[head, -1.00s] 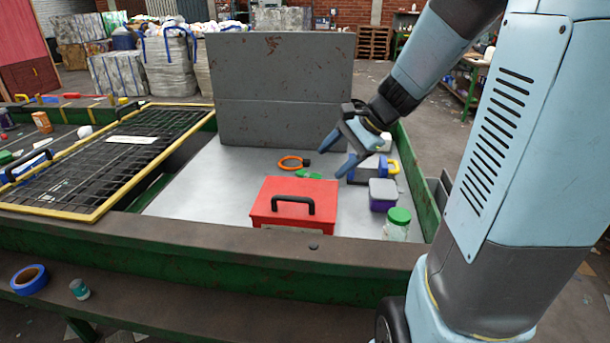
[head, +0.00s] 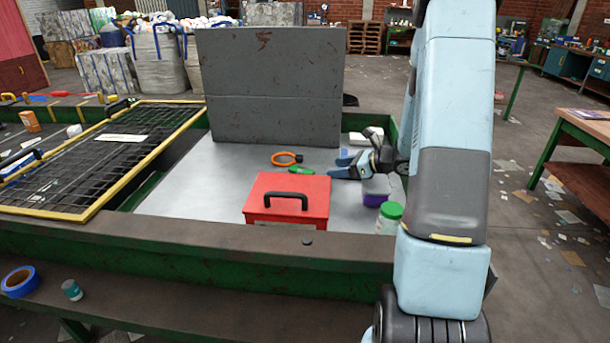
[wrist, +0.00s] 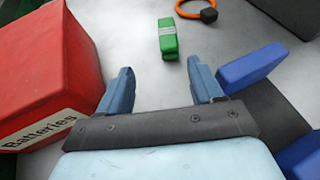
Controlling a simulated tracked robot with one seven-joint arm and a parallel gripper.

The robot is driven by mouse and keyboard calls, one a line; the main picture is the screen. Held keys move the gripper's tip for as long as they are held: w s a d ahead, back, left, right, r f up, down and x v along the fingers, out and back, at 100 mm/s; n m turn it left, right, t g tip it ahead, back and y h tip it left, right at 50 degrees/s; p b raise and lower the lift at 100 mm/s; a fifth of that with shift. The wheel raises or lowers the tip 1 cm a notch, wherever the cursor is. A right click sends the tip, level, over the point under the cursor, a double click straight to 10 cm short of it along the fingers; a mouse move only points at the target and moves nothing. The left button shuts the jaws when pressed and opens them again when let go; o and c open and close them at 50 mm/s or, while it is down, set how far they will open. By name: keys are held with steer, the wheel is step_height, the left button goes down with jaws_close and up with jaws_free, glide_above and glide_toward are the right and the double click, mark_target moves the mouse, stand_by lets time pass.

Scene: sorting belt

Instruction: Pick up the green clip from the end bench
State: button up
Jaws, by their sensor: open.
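The green clip (head: 301,171) lies on the pale metal bench top (head: 185,188), behind the red box and near an orange ring. In the wrist view the green clip (wrist: 167,38) lies ahead of my fingertips, roughly between their lines and apart from them. My gripper (head: 338,165) is low over the bench, to the right of the clip, with its blue fingers pointing left towards it. In the wrist view my gripper (wrist: 160,82) is open with nothing between its fingers.
The red batteries box (head: 315,195) stands in front of the clip, close by my fingers on the left in the wrist view (wrist: 45,70). An orange ring (head: 286,159) lies behind the clip. A blue object (wrist: 250,68), a purple tub (head: 375,198) and a green-lidded jar (head: 388,218) are to the right. A grey panel (head: 270,85) stands behind.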

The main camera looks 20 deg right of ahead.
mark_target(306, 171)
steer(key=shift+w+a+f, duration=0.1)
steer(key=shift+w+f, duration=0.25)
steer(key=x, duration=0.8)
steer(key=shift+w+a, duration=0.1)
steer(key=shift+w, duration=0.05)
steer(key=shift+w+x, duration=0.3)
steer(key=shift+x, duration=2.3)
steer(key=shift+r, duration=0.2)
steer(key=shift+d, duration=0.25)
steer(key=c, duration=1)
